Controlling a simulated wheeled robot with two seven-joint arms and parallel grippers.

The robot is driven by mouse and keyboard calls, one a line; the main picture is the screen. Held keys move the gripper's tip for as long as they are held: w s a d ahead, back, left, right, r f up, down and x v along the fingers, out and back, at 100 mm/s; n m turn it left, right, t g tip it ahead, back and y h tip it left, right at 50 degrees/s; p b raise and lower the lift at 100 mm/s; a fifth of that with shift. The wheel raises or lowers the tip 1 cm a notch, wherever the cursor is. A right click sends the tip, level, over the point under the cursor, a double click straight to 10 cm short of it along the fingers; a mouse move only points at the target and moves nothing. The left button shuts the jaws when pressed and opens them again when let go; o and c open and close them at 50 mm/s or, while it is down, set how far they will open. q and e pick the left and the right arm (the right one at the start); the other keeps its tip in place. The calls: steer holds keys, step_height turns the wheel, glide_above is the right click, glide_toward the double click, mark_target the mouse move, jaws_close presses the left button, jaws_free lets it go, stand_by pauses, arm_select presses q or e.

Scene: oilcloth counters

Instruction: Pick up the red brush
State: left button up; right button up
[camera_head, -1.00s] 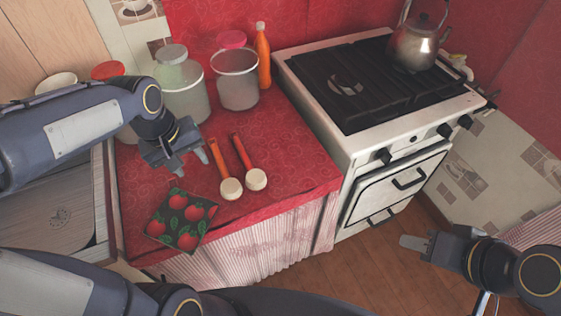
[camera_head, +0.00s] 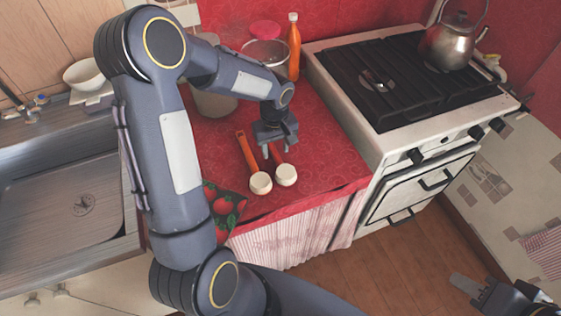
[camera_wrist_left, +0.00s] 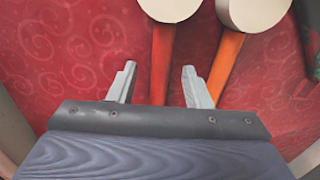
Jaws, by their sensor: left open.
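The red brush (camera_head: 275,152) lies on the red counter, with a white round head (camera_head: 286,175) toward the counter's front edge. My left gripper (camera_head: 274,146) is above its handle and hides much of it in the head view. In the left wrist view the open fingers (camera_wrist_left: 160,85) point down with the red handle (camera_wrist_left: 162,62) between them in the picture; whether they touch it I cannot tell. An orange brush (camera_head: 247,152) lies beside it, and its handle (camera_wrist_left: 226,62) is outside the fingers. My right gripper (camera_head: 468,287) is low at the right, away from the counter.
An apple-patterned mat (camera_head: 226,208) lies left of the brushes, partly behind my arm. A pink-lidded jar (camera_head: 265,50) and an orange bottle (camera_head: 293,48) stand at the back. The stove (camera_head: 400,75) with a kettle (camera_head: 455,42) borders the counter on the right.

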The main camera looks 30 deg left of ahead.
arm_select(q)
steer(key=shift+f, duration=0.7)
jaws_close()
steer(key=shift+r, duration=0.1)
